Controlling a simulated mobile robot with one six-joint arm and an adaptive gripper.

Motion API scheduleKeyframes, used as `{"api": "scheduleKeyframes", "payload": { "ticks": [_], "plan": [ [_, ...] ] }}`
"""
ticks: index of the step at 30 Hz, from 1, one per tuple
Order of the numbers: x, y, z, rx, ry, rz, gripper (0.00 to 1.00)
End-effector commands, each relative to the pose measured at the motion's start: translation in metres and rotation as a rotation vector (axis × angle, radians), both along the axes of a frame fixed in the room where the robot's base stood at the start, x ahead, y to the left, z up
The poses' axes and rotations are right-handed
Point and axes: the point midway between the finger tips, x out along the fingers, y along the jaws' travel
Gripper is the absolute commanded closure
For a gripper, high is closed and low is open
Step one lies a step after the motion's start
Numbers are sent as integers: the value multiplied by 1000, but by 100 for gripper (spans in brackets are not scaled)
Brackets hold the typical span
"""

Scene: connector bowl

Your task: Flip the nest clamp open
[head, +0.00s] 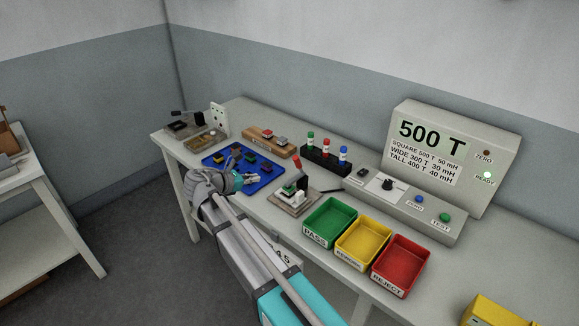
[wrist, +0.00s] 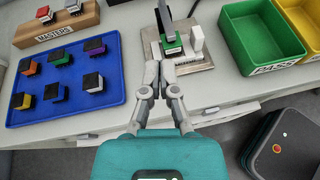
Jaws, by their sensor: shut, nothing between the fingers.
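The nest (head: 291,201) is a small plate on the bench, right of the blue tray, with a green block and a white block on it. Its clamp (head: 301,183) is dark with a red-tipped handle standing up and leaning a little left. In the wrist view the nest plate (wrist: 205,66) is just beyond my fingertips, with the dark clamp arm (wrist: 163,18) reaching over the green block (wrist: 172,46). My gripper (wrist: 158,66) is shut and empty at the nest's near left edge. Any contact cannot be told.
The blue tray (wrist: 22,113) with several coloured parts lies left of my gripper. The green PASS bin (wrist: 234,36), yellow bin (head: 361,243) and red REJECT bin (head: 399,262) stand to the right. A block with several coloured plungers (head: 325,160) and the tester (head: 450,158) are behind.

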Motion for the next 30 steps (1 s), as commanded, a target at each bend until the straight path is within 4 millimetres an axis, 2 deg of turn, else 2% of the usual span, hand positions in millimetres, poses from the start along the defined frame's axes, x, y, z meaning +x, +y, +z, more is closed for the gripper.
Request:
{"api": "scheduleKeyframes", "payload": {
  "ticks": [14, 30],
  "plan": [
    [17, -24, -8, 2, 0, -21, 100],
    [65, -75, -36, 3, 0, -25, 100]
  ]
}}
